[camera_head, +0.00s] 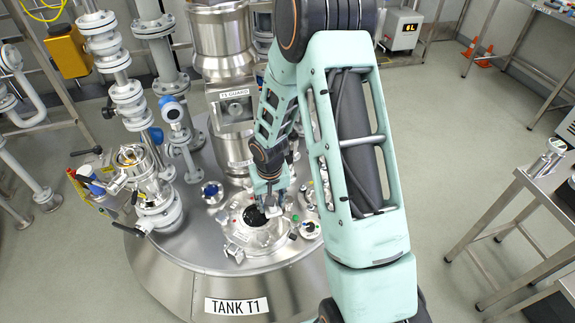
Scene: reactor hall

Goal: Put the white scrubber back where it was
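My gripper (268,208) points down over the top of the steel tank (180,285) labelled TANK T1. It is just above a round flanged fitting (262,238) with a dark opening beside the fingertips. The fingers are small and partly hidden by my wrist, so I cannot see whether they are open or shut, or whether they hold anything. I cannot make out a white scrubber anywhere in this view. My forearm covers the right part of the tank top.
A tall steel column (222,60) labelled T1 GUARD stands behind the gripper. White flanged pipes (125,92) and a valve assembly (145,185) crowd the left. A steel table (510,190) with metal parts (546,160) stands at right. The floor between tank and table is clear.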

